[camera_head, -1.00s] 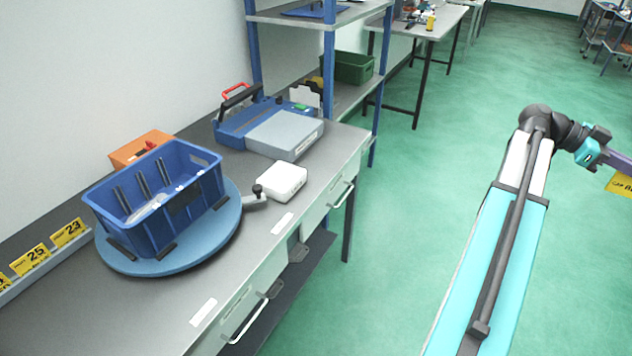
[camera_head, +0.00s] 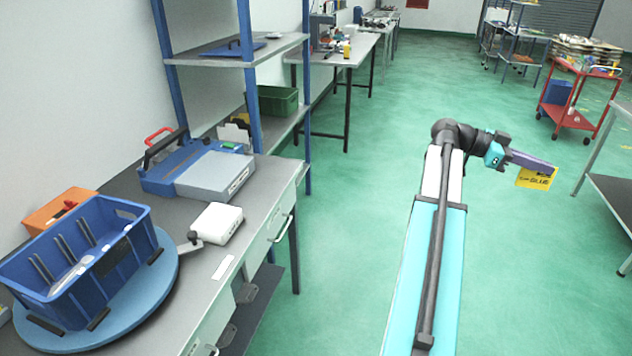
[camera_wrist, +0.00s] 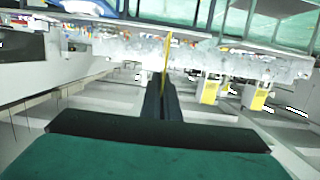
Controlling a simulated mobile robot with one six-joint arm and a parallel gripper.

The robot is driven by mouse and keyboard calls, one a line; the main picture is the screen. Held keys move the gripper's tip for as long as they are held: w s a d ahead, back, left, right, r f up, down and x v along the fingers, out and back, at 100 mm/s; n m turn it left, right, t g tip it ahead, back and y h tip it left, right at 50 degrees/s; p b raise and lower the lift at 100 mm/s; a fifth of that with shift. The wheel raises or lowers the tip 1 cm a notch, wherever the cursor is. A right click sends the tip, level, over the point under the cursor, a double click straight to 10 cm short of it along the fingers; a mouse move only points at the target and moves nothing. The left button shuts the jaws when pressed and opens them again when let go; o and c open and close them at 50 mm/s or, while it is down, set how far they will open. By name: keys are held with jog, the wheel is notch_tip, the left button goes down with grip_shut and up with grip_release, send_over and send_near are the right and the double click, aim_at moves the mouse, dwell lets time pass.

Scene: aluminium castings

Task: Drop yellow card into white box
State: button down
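My gripper (camera_head: 540,164) is held out over the green floor at the right of the head view. It is shut on a yellow card (camera_head: 534,181) with dark print, which hangs below the fingers. In the wrist view the card shows edge-on as a thin yellow line (camera_wrist: 166,62) between the closed dark fingers (camera_wrist: 163,95). A small white box-like object (camera_head: 217,223) sits on the grey workbench (camera_head: 215,262) at left, well away from my gripper. Its top looks closed; I cannot tell if this is the white box of the task.
A blue crate (camera_head: 110,262) stands on a round blue turntable (camera_head: 150,291). A blue case (camera_head: 165,178) with a grey lid is behind the white object. A red cart (camera_head: 577,100) stands far right. Open floor surrounds my arm.

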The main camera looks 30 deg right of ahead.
jog(key=w+a+f+n+t+h, duration=0.25)
jog(key=w+a+n+t, duration=0.2)
jog(key=w, duration=0.55)
jog(key=w+a+f+n+t+h, duration=0.1)
jog(key=w+a+f+n+t, duration=0.3)
jog(key=w, duration=0.6)
jog(key=w+a+f+n+t+h, duration=0.2)
jog(key=w+a+f+n+t, duration=0.3)
jog(key=w, duration=0.6)
jog(key=w+a+n+t+y, duration=0.55)
jog(key=w+a+t, duration=0.45)
jog(key=w+a, duration=0.7)
jog(key=w+a+r+n+t+y, duration=0.1)
jog(key=w+a+n+y, duration=0.1)
jog(key=a, duration=1)
jog(key=w+a+r+n+t+y, duration=0.2)
jog(key=w+a+n+y, duration=0.1)
jog(key=a, duration=0.9)
jog(key=w+a+r+n+t+y, duration=0.1)
jog(key=a+n+y, duration=0.3)
jog(key=a, duration=0.8)
jog(key=shift+w+a+r+y, duration=0.25)
jog(key=shift+w+r+y, duration=0.2)
jog(key=shift+w+y, duration=0.25)
jog(key=shift+t, duration=0.25)
